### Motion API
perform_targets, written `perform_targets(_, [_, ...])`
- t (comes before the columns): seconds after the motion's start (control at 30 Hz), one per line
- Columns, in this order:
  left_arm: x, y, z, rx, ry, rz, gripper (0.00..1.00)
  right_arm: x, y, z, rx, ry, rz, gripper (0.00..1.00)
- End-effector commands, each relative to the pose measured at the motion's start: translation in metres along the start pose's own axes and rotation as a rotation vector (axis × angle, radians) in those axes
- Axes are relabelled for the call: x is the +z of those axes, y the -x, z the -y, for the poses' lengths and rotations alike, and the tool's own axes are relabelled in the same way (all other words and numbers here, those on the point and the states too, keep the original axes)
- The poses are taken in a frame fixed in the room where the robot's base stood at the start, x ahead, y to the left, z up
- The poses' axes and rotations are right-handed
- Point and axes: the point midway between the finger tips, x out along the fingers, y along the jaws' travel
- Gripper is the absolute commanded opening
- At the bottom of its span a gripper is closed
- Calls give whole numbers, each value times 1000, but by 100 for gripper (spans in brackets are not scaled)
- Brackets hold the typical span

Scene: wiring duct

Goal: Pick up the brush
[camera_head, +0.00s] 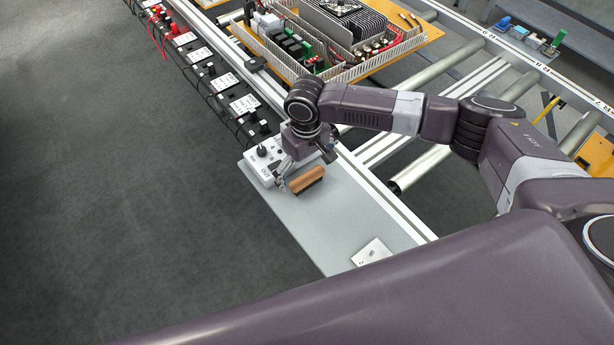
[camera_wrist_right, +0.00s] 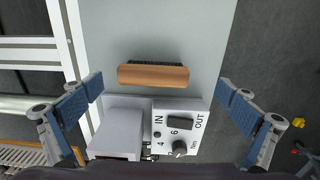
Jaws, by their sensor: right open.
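The brush (camera_head: 306,179) has a brown wooden back and lies on the grey shelf plate (camera_head: 330,225) in the head view. In the right wrist view the brush (camera_wrist_right: 153,75) lies across the picture, with dark bristles along its upper edge. My right gripper (camera_head: 302,180) is over the plate close to the brush. In the right wrist view its blue-padded fingers (camera_wrist_right: 160,98) are wide apart, one to each side of the brush, and hold nothing. My left gripper is not in view.
A white control box (camera_head: 262,162) with a knob stands right beside the brush; it shows in the right wrist view (camera_wrist_right: 181,128). A small plate (camera_head: 371,252) lies at the shelf's near end. A rail and rollers (camera_head: 420,165) run along the right. An orange board with electronics (camera_head: 340,74) lies behind.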

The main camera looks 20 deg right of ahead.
Motion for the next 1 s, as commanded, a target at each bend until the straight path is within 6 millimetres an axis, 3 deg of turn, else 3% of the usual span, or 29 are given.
perform_targets(0.07, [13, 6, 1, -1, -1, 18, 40, -2, -9, -3, 2, -3, 3, 100])
perform_targets(0.17, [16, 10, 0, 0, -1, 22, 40, -5, -21, -6, 3, -2, 3, 100])
perform_targets(0.3, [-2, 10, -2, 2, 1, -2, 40, -5, -38, -5, 1, -1, 1, 100])
perform_targets(0.43, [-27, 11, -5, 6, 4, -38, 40, -5, -43, -5, 2, -2, 1, 100])
perform_targets(0.6, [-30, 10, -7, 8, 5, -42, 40, -5, -43, -5, 2, -1, 1, 99])
perform_targets(1.0, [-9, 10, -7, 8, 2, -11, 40, -5, -43, -5, 1, -1, 1, 55])
